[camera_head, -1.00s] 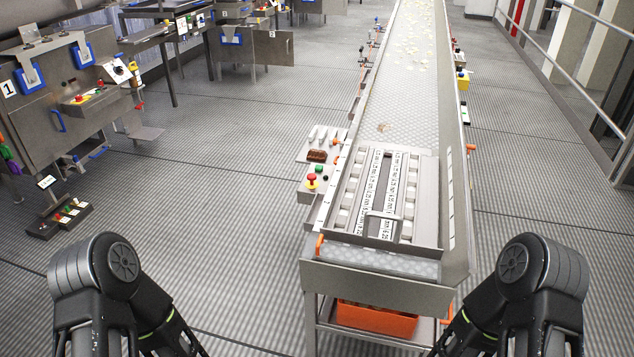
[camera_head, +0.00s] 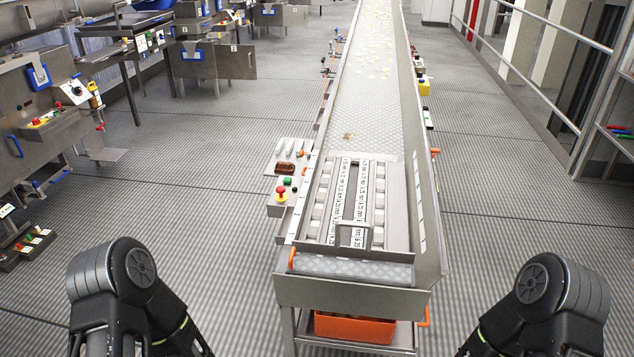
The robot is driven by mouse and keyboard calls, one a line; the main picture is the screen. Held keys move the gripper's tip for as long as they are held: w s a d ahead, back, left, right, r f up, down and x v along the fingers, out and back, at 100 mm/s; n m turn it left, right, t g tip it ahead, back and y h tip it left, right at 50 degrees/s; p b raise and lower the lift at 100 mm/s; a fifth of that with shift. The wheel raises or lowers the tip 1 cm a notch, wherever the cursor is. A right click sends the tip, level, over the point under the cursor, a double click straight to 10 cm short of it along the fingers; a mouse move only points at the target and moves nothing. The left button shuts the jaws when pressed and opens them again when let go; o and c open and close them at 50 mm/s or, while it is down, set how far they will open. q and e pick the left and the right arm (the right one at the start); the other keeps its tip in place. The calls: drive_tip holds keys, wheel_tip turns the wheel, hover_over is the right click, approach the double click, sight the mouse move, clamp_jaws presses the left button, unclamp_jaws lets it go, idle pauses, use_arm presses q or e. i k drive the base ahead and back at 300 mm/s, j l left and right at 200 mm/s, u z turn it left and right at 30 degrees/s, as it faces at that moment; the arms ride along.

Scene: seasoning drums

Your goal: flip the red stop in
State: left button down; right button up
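A red mushroom-shaped stop button (camera_head: 281,190) on a yellow base sits on a small grey control box (camera_head: 276,209) at the left side of the conveyor (camera_head: 372,120). A green button (camera_head: 288,181) and a small black knob (camera_head: 294,189) are beside it. I cannot tell whether this red button is the red stop meant, or whether it is in or out. Only dark links of my two arms show at the bottom left and bottom right. Both grippers are outside the picture, and neither arm touches the conveyor.
A metal frame with numbered strips (camera_head: 341,190) lies on the conveyor's near end. An orange bin (camera_head: 354,327) is underneath. Orange handles (camera_head: 292,257) stick out at the sides. Machines with blue handles stand at left, a railing (camera_head: 545,85) at right.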

sight(280, 189)
drive_tip(key=i+j+z, duration=0.15)
drive_tip(key=z, duration=0.35)
drive_tip(key=j+z, duration=0.75)
drive_tip(key=z, duration=0.2)
drive_tip(key=j+z, duration=0.1)
drive_tip(key=j, duration=0.55)
drive_tip(key=j+z, duration=0.15)
drive_tip(key=j, duration=0.45)
drive_tip(key=k+j+z, duration=0.1)
drive_tip(key=j, duration=0.5)
drive_tip(key=k+j+z, duration=0.1)
drive_tip(key=j, duration=0.55)
